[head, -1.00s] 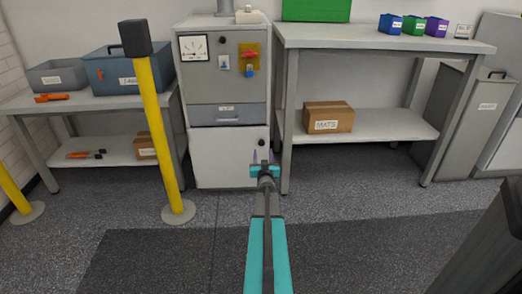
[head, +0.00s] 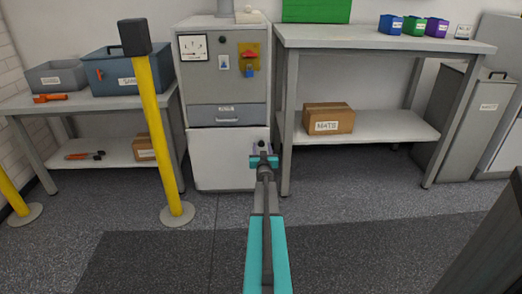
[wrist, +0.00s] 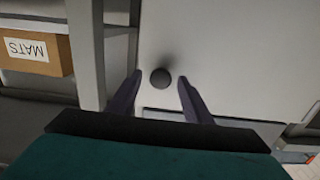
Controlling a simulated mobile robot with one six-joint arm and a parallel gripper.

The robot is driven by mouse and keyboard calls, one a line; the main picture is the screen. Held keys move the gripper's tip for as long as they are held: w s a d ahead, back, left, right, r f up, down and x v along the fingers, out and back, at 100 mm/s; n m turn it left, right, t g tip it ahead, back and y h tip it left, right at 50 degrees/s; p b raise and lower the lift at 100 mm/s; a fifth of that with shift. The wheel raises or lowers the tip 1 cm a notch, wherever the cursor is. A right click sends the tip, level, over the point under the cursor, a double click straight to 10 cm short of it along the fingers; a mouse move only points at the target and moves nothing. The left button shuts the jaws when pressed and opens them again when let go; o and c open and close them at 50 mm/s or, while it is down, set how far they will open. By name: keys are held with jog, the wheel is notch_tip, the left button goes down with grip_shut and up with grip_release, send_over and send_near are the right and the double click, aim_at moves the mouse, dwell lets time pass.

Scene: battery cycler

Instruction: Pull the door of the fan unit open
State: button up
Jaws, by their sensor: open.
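The fan unit (head: 222,85) is a grey cabinet in the head view, with a white lower door (head: 222,162) that looks shut. A dark round knob sits near the door's upper right edge, just by my gripper (head: 263,150) and hard to make out there. In the wrist view the knob (wrist: 160,78) shows clearly against the pale door (wrist: 225,50). My gripper (wrist: 160,82) is open, with one finger on each side of the knob and a gap on both sides. I cannot tell how deep the fingers reach around it.
A workbench leg (head: 288,125) stands just right of the door, and a MATS box (head: 328,118) sits on the bench's lower shelf. The floor (head: 330,205) before the door is clear.

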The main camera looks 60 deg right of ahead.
jog(key=shift+c, duration=0.3)
grip_shut()
jog(key=shift+a, duration=0.35)
jog(key=shift+d, duration=0.25)
jog(key=shift+s+a, duration=0.15)
